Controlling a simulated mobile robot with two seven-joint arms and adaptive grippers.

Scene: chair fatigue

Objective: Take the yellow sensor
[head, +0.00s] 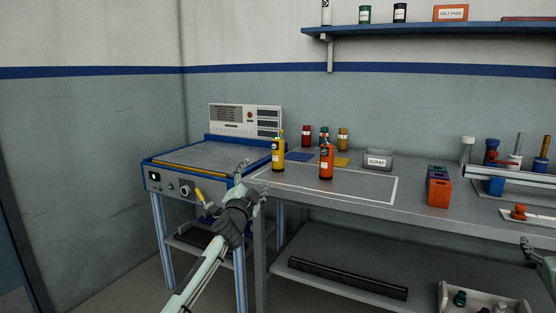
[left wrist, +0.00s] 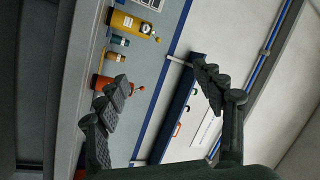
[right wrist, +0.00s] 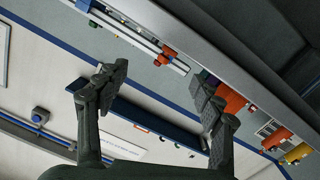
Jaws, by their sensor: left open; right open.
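My left gripper (head: 253,180) is open and empty, in front of the bench's left corner, below and left of the sensor. Its two spread fingers show in the left wrist view (left wrist: 161,72). My right gripper (head: 538,252) is partly cut off at the right edge; its fingers are open and empty in the right wrist view (right wrist: 160,74).
An orange bottle-shaped thing (head: 326,162) stands right of the sensor. Small red (head: 306,136), teal and yellow containers stand behind. A blue-framed machine (head: 205,160) adjoins the bench (head: 415,210) on the left. A scrap bin (head: 378,161) and orange block (head: 438,190) sit farther right.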

